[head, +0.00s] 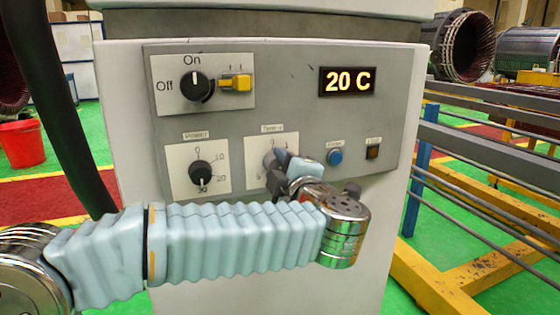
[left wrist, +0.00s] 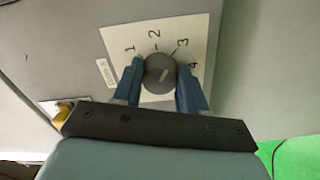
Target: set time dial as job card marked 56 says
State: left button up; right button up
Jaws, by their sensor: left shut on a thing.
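The knob's pale mark slants towards the 3. The head view mostly hides this knob. No job card and no right gripper show.
Above are an Off/On knob (head: 195,86), turned to On, and a yellow switch (head: 236,83). A display (head: 347,81) reads 20 C. Metal rails (head: 480,145) stand right of the cabinet.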

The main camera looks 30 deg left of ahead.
pick_arm(q)
jog(key=m, duration=0.5)
jog(key=shift+f+m, duration=0.15)
jog(key=shift+m, duration=0.25)
jog(key=m, duration=0.5)
jog(key=shift+s+f+m, duration=0.1)
jog(key=shift+m, duration=0.3)
jog(key=o, duration=1.1)
jog(key=shift+c, duration=0.2)
jog(key=b+v, duration=0.1)
jog(key=v, duration=1.2)
jog(key=shift+s+d, duration=0.2)
jog(key=shift+s, duration=0.1)
